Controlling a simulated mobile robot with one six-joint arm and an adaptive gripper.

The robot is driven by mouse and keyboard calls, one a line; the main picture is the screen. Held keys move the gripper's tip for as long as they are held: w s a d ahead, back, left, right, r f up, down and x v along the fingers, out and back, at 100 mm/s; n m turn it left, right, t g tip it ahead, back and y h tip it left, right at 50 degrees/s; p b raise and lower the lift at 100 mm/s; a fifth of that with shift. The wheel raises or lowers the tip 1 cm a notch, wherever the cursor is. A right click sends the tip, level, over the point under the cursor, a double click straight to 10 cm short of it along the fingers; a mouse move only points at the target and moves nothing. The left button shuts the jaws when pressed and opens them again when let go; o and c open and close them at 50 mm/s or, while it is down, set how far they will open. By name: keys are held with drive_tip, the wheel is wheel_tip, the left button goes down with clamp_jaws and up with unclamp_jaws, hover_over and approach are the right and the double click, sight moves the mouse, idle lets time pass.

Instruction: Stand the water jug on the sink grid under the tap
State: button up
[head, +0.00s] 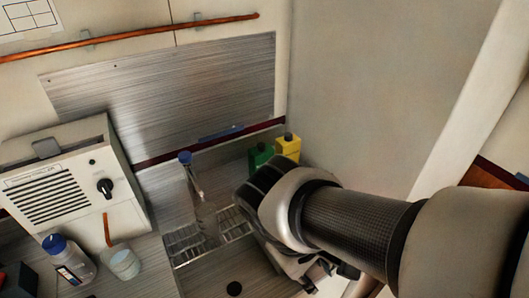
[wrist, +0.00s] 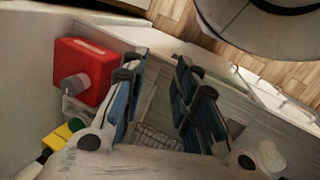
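The sink (head: 240,275) is set in a metal counter. A wire grid (head: 235,224) lies at its back edge, and part of it shows between my fingers in the wrist view (wrist: 155,138). The tap (head: 192,178), with a blue top, rises behind the grid. In the head view my arm hides the right side of the sink.
A white bottle with a blue cap (head: 68,260) stands left of the vessel, below a vented white unit (head: 65,180). Green (head: 260,157) and yellow (head: 288,147) bottles stand behind my gripper. A red canister (wrist: 85,70) stands left of my fingers in the wrist view.

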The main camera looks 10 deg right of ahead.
wheel_tip(320, 180, up, 6)
drive_tip(key=a+m+t+y, duration=0.2)
drive_tip(key=m+t+y, duration=0.1)
drive_tip(key=m+t, duration=0.1)
drive_tip(key=shift+s+m+t+y, duration=0.2)
drive_tip(key=shift+m+t+y, duration=0.1)
drive_tip(key=shift+y, duration=0.1)
idle(1.7)
